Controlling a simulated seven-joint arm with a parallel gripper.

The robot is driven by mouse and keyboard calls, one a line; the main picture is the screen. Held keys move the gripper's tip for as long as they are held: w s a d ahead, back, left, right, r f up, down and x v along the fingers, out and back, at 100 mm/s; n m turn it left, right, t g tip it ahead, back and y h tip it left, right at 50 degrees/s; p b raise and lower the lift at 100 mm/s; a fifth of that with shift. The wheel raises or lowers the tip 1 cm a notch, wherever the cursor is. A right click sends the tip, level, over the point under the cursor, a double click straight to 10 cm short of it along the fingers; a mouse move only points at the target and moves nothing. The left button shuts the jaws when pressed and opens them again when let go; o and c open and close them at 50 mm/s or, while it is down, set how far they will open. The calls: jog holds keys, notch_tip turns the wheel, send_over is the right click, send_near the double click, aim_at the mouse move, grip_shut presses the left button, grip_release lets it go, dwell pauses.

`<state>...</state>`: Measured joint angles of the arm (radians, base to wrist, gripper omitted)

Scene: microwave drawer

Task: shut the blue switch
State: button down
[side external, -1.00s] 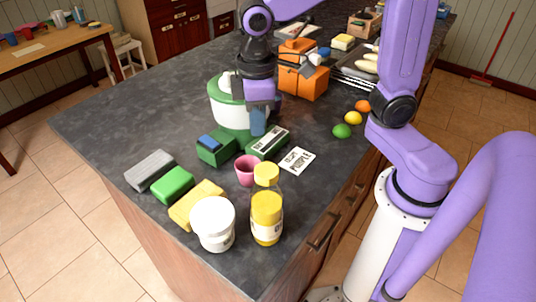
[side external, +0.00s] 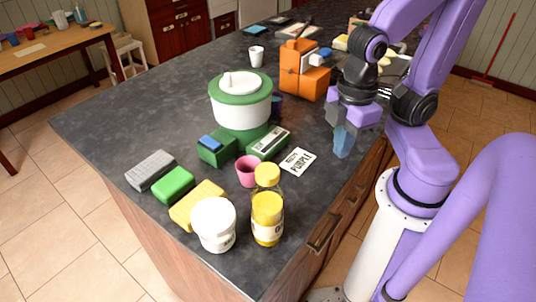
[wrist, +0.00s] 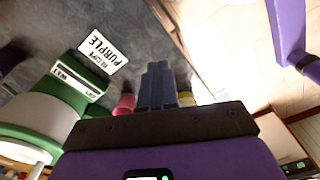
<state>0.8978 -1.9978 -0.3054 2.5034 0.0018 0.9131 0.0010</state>
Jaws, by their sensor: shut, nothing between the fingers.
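The blue switch (side external: 210,142) sits on top of a dark green box (side external: 215,153) on the counter. It looks slightly tilted, but I cannot tell its exact position. My gripper (side external: 342,153) is shut and empty, pointing down near the counter's right edge, well to the right of the switch. Its closed fingers show in the wrist view (wrist: 156,68). I cannot make out the blue switch in the wrist view.
A green and white lidded pot (side external: 241,100) stands behind the boxes. An orange machine (side external: 302,72) is behind.

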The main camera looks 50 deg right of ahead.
jog(key=w+a+r+m, duration=0.2)
jog(key=w+a+m, duration=0.15)
jog(key=w, duration=0.35)
jog(key=w+a+r+m, duration=0.3)
jog(key=w+a, duration=0.1)
jog(key=w, duration=0.4)
notch_tip(320, 180, up, 3)
jog(key=m+t, duration=0.2)
jog(key=m, duration=0.4)
send_over(203, 140)
jog(key=s, duration=0.3)
jog(key=shift+w+r, duration=0.2)
jog(key=f, duration=0.4)
jog(key=w+f, duration=0.1)
jog(key=f, duration=0.4)
jog(key=w+f, duration=0.1)
jog(key=f, duration=0.4)
jog(key=shift+w, duration=0.1)
jog(key=shift+g, duration=0.3)
